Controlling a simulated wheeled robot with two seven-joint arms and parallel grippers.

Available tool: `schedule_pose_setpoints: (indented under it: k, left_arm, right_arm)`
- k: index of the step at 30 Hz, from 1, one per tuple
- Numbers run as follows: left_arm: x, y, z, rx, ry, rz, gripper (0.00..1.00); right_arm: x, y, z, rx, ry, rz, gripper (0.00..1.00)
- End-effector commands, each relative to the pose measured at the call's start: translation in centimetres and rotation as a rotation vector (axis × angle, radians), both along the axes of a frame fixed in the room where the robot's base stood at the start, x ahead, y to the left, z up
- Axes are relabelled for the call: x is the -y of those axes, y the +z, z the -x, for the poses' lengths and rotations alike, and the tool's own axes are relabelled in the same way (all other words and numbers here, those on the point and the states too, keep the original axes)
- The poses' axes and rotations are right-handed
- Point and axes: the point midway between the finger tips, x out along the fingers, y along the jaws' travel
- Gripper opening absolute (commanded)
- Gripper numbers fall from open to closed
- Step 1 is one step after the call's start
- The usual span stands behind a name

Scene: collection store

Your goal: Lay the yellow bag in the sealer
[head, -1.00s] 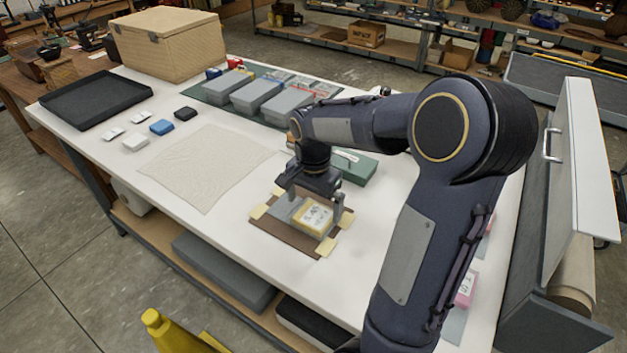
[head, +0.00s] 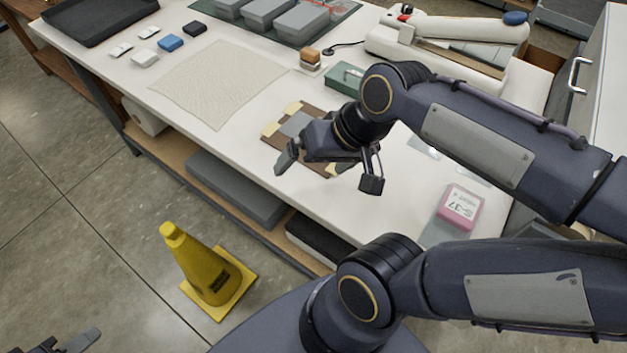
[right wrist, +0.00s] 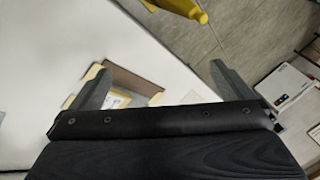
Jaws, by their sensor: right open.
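The sealer (head: 462,28), a long white device with a blue knob, stands at the back right of the table in the head view. A brown mat (head: 272,129) with pale yellow corner tabs lies near the table's front edge. My right gripper (head: 328,172) is open in front of it and hides much of it. The yellow bag cannot be made out for sure now. In the right wrist view, the open fingers (right wrist: 158,72) have nothing between them, and part of the brown mat (right wrist: 148,87) shows beyond. My left gripper (head: 75,343) barely enters at the bottom left.
A pink labelled pack (head: 460,206) lies at the table's right. A green box (head: 345,77) and an orange-topped block (head: 310,57) stand behind the mat. A cream cloth (head: 215,80) lies left. A yellow cone (head: 205,265) stands on the floor before the table.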

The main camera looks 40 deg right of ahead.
Motion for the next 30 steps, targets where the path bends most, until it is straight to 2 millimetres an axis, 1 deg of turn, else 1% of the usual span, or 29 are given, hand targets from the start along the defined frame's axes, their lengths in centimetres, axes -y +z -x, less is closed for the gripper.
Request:
schedule_pose_setpoints:
  k: [1,4,7,9,11,13,17,18,21,24,27,30]
  left_arm:
    - [0.0,0.0,0.0,0.0,0.0,0.0,0.36]
    - [0.0,0.0,0.0,0.0,0.0,0.0,0.36]
    - [0.0,0.2,0.0,0.0,0.0,0.0,0.36]
    - [0.0,0.7,0.0,0.0,0.0,0.0,0.36]
    - [0.0,1.2,0.0,0.0,0.0,0.0,0.36]
    - [0.0,1.9,0.0,0.0,0.0,0.0,0.36]
    - [0.0,3.3,0.0,0.0,0.0,0.0,0.36]
    - [0.0,3.7,0.0,0.0,0.0,0.0,0.36]
    - [0.0,4.5,0.0,0.0,0.0,0.0,0.36]
    - [0.0,5.2,0.0,0.0,0.0,0.0,0.36]
    - [0.0,5.6,0.0,0.0,0.0,0.0,0.36]
    - [0.0,5.7,0.0,0.0,0.0,0.0,0.36]
  right_arm:
    - [-1.1,-0.7,1.3,0.058,0.064,0.014,1.0]
    - [-2.5,-1.7,2.5,0.135,0.155,0.041,1.0]
    - [-2.8,-1.8,2.6,0.152,0.178,0.048,1.0]
    - [-2.3,-1.3,2.0,0.119,0.142,0.032,1.0]
    - [-1.4,-0.6,0.9,0.065,0.078,0.011,1.0]
    - [0.2,0.1,-0.9,-0.02,-0.025,-0.015,1.0]
    - [3.8,0.5,-4.7,-0.196,-0.269,-0.038,1.0]
    - [5.0,0.3,-5.9,-0.247,-0.347,-0.035,1.0]
    - [7.8,-0.4,-8.5,-0.355,-0.534,-0.011,1.0]
    - [10.1,-1.4,-10.4,-0.43,-0.69,0.027,1.0]
    - [11.7,-2.3,-11.6,-0.475,-0.802,0.06,1.0]
    - [12.6,-2.8,-12.2,-0.495,-0.864,0.081,1.0]
